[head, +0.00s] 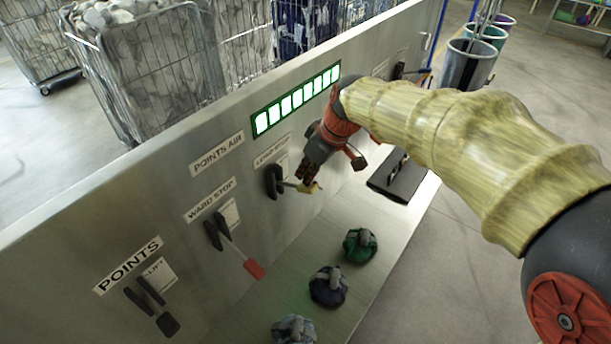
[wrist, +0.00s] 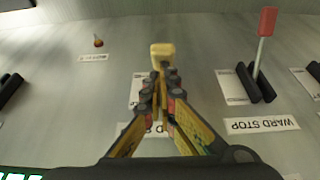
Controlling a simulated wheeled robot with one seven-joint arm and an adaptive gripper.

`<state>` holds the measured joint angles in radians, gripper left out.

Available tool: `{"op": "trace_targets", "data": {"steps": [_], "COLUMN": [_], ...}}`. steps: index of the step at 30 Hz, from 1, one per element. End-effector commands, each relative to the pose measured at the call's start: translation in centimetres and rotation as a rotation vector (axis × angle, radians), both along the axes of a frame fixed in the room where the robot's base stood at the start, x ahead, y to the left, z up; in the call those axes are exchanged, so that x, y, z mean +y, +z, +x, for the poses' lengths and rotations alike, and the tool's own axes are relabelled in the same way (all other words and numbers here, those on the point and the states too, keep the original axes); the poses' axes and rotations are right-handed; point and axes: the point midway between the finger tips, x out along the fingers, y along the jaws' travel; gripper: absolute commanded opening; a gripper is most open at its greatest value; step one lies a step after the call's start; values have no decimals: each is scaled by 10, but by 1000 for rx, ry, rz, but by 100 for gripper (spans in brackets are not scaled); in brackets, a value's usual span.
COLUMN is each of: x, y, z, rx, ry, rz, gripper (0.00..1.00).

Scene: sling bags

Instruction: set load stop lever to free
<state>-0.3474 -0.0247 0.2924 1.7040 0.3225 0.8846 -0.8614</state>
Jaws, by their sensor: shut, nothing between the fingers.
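The load stop lever has a yellow handle (head: 312,188) that sticks out from a black housing (head: 273,181) on the grey panel. Its label (head: 271,150) is partly covered by my arm. My gripper (head: 306,176) is shut and empty, with its fingertips close to the yellow handle. In the wrist view the yellow handle (wrist: 162,50) shows just beyond the closed fingertips (wrist: 160,72). The fingers hide the lever's shaft and housing there. I cannot tell whether the fingertips touch the handle.
The ward stop lever (head: 238,256), with a red handle, and the points lever (head: 152,310) are to the left. A lit green display (head: 297,99) is above. Tied bags (head: 329,287) lie on the ledge below. Wire carts (head: 140,70) stand behind the panel.

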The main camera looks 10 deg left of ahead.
Motion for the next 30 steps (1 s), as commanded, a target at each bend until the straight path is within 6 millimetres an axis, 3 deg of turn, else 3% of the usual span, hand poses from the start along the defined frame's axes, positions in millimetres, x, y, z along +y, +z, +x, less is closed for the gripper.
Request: {"op": "trace_targets", "data": {"steps": [14, 30], "x": [-5, -18], "y": [-10, -37], "z": [-3, -10], "rx": [-22, -115], "ry": [-1, -3], "rz": [41, 197], "gripper": [0, 0]}}
